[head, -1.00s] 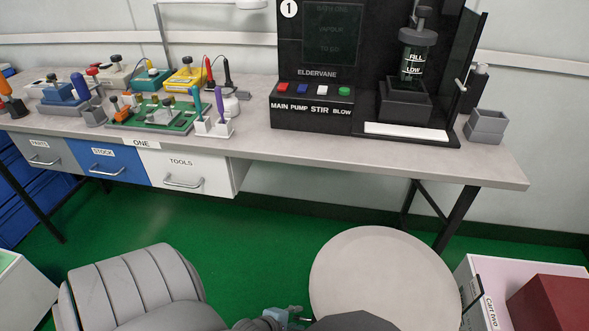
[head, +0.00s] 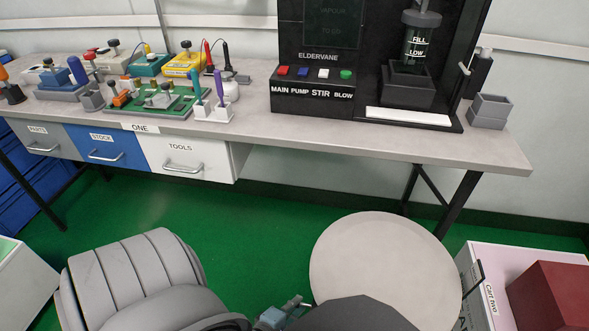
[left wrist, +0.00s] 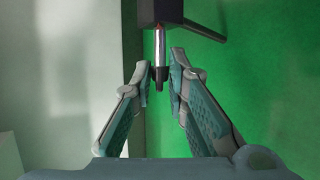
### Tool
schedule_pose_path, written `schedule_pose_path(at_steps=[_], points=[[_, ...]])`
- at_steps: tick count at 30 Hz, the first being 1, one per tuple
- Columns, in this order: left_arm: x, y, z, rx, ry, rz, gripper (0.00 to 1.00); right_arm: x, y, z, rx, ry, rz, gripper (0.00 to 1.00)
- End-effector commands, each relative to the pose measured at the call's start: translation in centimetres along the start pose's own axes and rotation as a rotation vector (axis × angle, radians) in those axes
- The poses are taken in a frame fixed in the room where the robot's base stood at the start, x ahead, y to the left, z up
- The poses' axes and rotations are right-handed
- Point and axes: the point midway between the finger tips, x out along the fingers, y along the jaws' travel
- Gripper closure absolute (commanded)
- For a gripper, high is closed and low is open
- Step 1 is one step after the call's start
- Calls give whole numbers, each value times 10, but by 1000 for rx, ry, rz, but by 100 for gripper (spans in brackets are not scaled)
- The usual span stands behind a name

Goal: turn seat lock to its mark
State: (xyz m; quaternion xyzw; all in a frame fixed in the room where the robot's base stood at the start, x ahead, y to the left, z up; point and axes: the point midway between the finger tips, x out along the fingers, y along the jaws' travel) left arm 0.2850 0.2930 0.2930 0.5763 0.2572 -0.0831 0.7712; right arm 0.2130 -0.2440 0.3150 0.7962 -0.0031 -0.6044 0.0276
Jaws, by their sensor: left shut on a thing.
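My left gripper (head: 292,303) is low in the head view, between a grey padded seat (head: 135,275) and a round beige top (head: 385,262). In the left wrist view, my left gripper (left wrist: 162,76) has its two fingers on either side of a metal pin with a dark tip (left wrist: 159,50) and is shut on it. The pin comes out of a dark block (left wrist: 160,12) with a black bar to its right. It looks like the seat lock, but no label or mark shows on it. My right gripper is not in view.
A long bench (head: 300,150) stands behind, with coloured testers on its left and a black ELDERVANE unit (head: 318,75) on its right. A cart with a dark red box (head: 550,297) is at the lower right. Green floor (head: 270,215) is open in front of the bench.

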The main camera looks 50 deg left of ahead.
Motion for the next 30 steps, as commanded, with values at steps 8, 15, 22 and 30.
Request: schedule_pose_path(at_steps=[8,15,22,30], points=[[-1,0,0,-1,0,-4,73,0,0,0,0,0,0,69],[-1,0,0,-2,0,-4,67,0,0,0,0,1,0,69],[-18,-1,0,-2,0,-4,67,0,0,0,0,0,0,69],[-91,-1,0,-3,1,-6,67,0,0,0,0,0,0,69]])
